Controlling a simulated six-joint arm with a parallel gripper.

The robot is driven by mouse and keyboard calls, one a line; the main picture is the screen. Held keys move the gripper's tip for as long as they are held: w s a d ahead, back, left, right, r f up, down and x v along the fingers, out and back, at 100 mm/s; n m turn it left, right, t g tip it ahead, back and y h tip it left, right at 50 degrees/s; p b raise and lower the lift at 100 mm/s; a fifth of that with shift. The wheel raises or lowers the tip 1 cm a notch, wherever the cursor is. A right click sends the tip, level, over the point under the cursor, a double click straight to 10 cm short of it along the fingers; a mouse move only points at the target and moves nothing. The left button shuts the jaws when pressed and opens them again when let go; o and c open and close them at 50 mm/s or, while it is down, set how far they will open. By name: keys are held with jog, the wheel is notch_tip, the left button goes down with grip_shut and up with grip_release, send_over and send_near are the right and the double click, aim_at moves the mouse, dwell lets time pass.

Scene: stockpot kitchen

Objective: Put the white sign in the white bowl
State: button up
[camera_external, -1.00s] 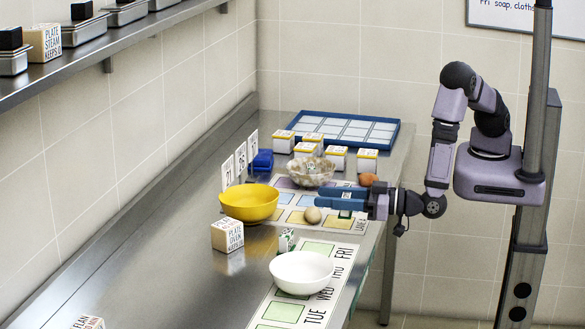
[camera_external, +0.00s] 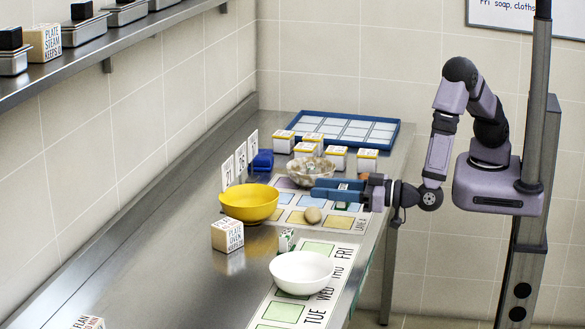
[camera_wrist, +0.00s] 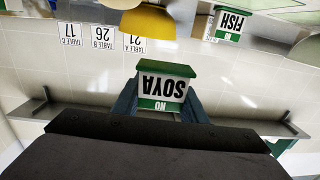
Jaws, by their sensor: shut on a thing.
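My gripper (camera_external: 322,189) is shut on a white block sign with green bands reading "NO SOYA" (camera_wrist: 162,88), which appears upside down between the fingers in the wrist view. In the external view the fingers mostly hide this sign; they point left above the coloured mat, right of the yellow bowl. The white bowl (camera_external: 301,273) stands nearer the camera, below the gripper in the picture. I see nothing in it.
A yellow bowl (camera_external: 249,203), a glass bowl (camera_external: 311,171) and several small boxes stand around. A "NO FISH" block (camera_external: 286,240) stands just behind the white bowl. White table signs (camera_external: 240,158) line the left. A blue tray (camera_external: 345,130) lies at the back.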

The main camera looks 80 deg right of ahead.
jog(key=w+a+r+n+g+y+b, duration=0.25)
jog(key=a+r+y, duration=0.3)
jog(key=a, duration=0.55)
jog(key=w+a+r+n+g+y+b, duration=0.1)
jog(key=w+a+r+n+y+b, duration=0.2)
jog(key=a+r, duration=0.65)
jog(key=s+a+f+n+g+y, duration=0.1)
jog(key=s+a+f, duration=0.1)
jog(key=f, duration=0.6)
jog(key=s+a+f+n+y+p, duration=0.1)
jog(key=a+f, duration=0.3)
jog(key=f, duration=0.4)
jog(key=shift+s+f+n+g+y, duration=0.15)
jog(key=shift+s+n+g+y, duration=0.25)
jog(key=shift+y, duration=0.25)
jog(key=shift+f, duration=0.1)
jog(key=shift+f+b, duration=0.35)
jog(key=shift+b, duration=0.1)
